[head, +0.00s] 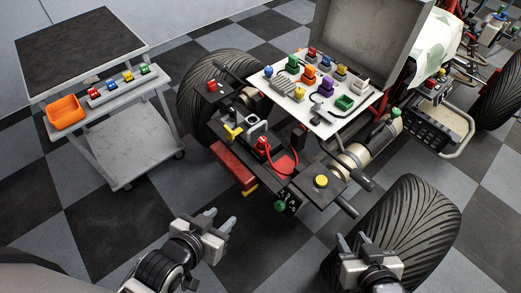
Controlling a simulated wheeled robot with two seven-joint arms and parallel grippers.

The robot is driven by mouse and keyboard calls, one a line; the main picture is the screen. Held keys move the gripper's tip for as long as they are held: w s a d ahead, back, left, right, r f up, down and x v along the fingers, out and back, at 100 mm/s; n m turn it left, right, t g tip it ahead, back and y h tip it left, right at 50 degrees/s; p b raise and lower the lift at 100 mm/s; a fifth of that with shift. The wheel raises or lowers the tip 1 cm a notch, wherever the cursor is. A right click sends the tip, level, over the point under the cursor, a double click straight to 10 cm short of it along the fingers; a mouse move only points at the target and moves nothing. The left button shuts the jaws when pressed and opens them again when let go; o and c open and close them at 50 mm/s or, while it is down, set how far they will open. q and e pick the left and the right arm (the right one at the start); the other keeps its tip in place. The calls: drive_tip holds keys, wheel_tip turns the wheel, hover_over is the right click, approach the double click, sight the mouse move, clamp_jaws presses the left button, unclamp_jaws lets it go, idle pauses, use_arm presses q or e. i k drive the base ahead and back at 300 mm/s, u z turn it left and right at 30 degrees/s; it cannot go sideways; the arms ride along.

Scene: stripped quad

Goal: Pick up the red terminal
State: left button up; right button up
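Several small red parts show, and I cannot tell for certain which is the red terminal. One red block with a red cable (263,144) stands on the dark chassis plate. Another small red block (212,86) sits on a dark plate by the left tire. A red piece (312,52) stands at the back of the white panel (320,128), and another (95,92) is in the grey rack on the cart. My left gripper (221,218) is open and empty, in front of and below the chassis. My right gripper (353,241) is open and empty, in front of the right tire.
A grey cart (120,168) with an orange bin (66,112) stands at the left. Large tires (205,75) and (420,225) flank the chassis. The white panel holds several colored connectors. A raised grey lid (360,40) stands behind it. Checkered floor is free between cart and chassis.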

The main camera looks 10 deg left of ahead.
sight(262, 140)
drive_tip(key=z, duration=0.3)
drive_tip(key=k, duration=0.2)
drive_tip(key=u, duration=1.25)
drive_tip(key=i, duration=0.75)
drive_tip(key=z, duration=1.55)
